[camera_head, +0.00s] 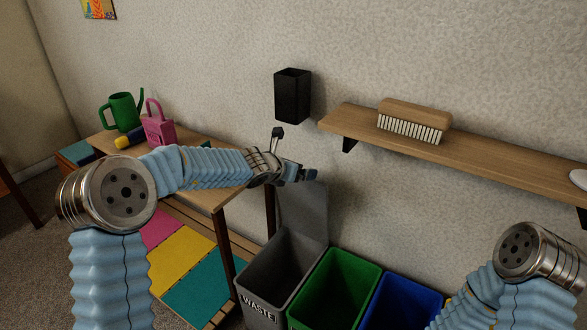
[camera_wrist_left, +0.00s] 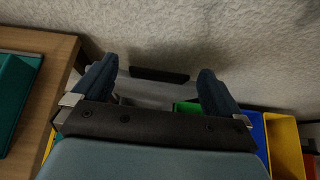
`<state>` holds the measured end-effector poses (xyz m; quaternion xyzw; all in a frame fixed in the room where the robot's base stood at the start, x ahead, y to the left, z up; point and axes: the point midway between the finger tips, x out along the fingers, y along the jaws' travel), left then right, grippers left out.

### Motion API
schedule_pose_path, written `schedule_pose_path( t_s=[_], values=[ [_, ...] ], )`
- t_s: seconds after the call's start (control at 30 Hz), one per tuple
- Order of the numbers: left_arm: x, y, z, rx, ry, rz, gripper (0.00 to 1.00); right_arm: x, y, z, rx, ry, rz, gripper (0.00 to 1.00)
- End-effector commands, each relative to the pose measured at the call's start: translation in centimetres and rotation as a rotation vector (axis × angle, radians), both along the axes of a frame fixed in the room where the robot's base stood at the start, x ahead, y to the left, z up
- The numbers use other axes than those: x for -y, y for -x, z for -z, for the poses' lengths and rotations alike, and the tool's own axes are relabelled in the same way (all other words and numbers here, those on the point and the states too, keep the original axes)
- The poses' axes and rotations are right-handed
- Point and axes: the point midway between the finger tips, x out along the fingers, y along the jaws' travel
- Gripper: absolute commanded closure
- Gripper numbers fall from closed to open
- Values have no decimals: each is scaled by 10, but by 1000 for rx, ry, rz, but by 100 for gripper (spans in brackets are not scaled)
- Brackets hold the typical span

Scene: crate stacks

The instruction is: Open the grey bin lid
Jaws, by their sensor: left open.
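The grey bin (camera_head: 262,285) is labelled WASTE and stands at the left of the row of bins. Its lid (camera_head: 305,208) is tipped up at the back, near the wall, and the bin's mouth is uncovered. My left gripper (camera_head: 295,154) is open and empty, just above the lid's upper edge. In the left wrist view its fingers (camera_wrist_left: 155,86) are spread, with a dark bar (camera_wrist_left: 158,75) showing beyond and between them; contact cannot be told. My right arm is at the lower right, its gripper out of frame.
A green bin (camera_head: 318,315) and a blue bin (camera_head: 400,305) stand to the right. A wall shelf (camera_head: 490,160) holds a brush (camera_head: 414,118). A black holder (camera_head: 292,97) hangs on the wall. A wooden table (camera_head: 222,192) with a watering can (camera_head: 122,112) is at left.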

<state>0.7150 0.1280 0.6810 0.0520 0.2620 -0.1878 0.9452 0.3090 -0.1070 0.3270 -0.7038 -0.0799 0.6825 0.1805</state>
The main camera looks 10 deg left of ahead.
Motion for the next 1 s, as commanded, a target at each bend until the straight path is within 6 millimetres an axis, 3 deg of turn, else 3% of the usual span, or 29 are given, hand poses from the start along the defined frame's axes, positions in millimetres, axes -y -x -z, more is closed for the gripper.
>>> schedule_pose_path(
  t_s=[0.17,0.6,0.8,1.0],
  values=[
    [-5,11,-9,1,0,-1,0,0,0,-1,0,0,0,57],
    [-38,91,-63,2,-1,-1,0,-1,0,-27,0,-2,-4,57],
    [-46,107,-71,1,0,-2,0,-1,0,-32,-1,-3,-6,57],
    [-45,109,-71,1,0,0,0,-1,0,-32,-1,-3,-6,57]
  ],
)
